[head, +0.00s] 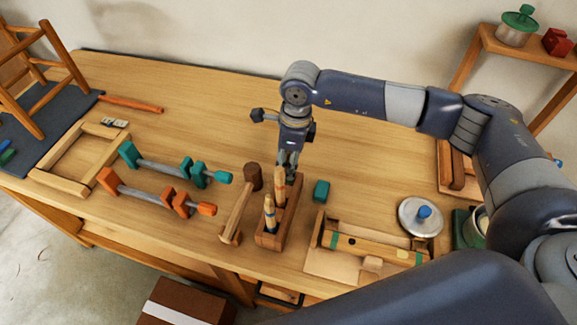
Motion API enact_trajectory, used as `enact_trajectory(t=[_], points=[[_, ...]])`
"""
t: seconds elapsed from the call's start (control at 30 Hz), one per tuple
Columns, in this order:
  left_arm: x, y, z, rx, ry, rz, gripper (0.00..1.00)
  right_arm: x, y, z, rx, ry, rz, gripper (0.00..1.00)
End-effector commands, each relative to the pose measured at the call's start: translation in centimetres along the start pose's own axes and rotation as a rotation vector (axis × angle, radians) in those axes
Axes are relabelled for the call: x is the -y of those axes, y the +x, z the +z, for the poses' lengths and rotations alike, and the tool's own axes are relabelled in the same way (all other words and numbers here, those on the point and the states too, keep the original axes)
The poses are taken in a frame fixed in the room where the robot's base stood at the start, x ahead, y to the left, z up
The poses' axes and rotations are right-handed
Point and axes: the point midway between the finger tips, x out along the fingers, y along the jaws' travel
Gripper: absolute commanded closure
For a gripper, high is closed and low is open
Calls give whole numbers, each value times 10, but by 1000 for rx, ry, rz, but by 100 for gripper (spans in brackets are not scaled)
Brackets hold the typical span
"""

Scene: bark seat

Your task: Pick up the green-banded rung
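The green-banded rung (370,248) is a pale wooden bar with green bands near its ends. It lies lengthwise in a low wooden cradle (318,228) at the front right of the bench. My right gripper (287,174) points down over the wooden tool block, to the left of and behind the rung, apart from it. Its fingers look close together by an upright tool handle. Whether they are open, shut or touching the handle cannot be made out. My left gripper is out of view.
The tool block (268,240) holds upright handled tools, with a mallet (238,210) beside it. Teal (165,168) and orange (150,195) clamps lie left. The bench's back middle is clear.

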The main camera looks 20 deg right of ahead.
Motion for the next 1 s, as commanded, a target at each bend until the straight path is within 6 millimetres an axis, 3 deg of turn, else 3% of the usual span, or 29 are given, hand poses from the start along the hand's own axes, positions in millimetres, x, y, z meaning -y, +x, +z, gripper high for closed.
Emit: enact_trajectory(t=[0.1, 0.27, 0.3, 0.67, 1.0], points=[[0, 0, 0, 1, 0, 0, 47, 0, 0, 0, 0, 0, 0, 62], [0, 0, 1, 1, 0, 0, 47, 0, 0, 0, 0, 0, 1, 98], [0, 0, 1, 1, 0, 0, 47, 0, 0, 0, 0, 0, 1, 100], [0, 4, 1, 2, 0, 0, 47, 0, -5, 1, 1, -1, 0, 100], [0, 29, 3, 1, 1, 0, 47, 1, -65, 8, 3, -1, -4, 100]])
